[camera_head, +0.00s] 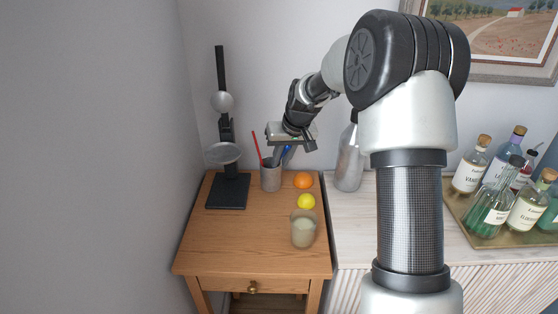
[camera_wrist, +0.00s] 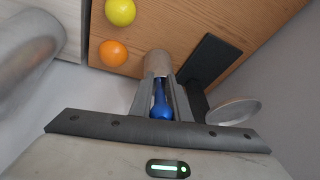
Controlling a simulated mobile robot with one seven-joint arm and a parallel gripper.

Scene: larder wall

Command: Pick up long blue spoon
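The long blue spoon (camera_wrist: 160,106) stands in a grey-brown cup (camera_head: 271,178) on the wooden table, its blue end up. It also shows below my gripper in the head view (camera_head: 287,154). In the wrist view my gripper (camera_wrist: 160,88) has one finger on each side of the spoon. The fingers are close together and appear shut on its upper part. The spoon's lower part is hidden inside the cup (camera_wrist: 158,63).
A red utensil (camera_head: 256,148) stands in the same cup. An orange (camera_head: 303,180), a lemon (camera_head: 306,201) and a glass (camera_head: 303,229) are nearby. A black stand (camera_head: 228,190) is left of the cup, a grey bottle (camera_head: 349,165) right. Several bottles fill a tray (camera_head: 465,222).

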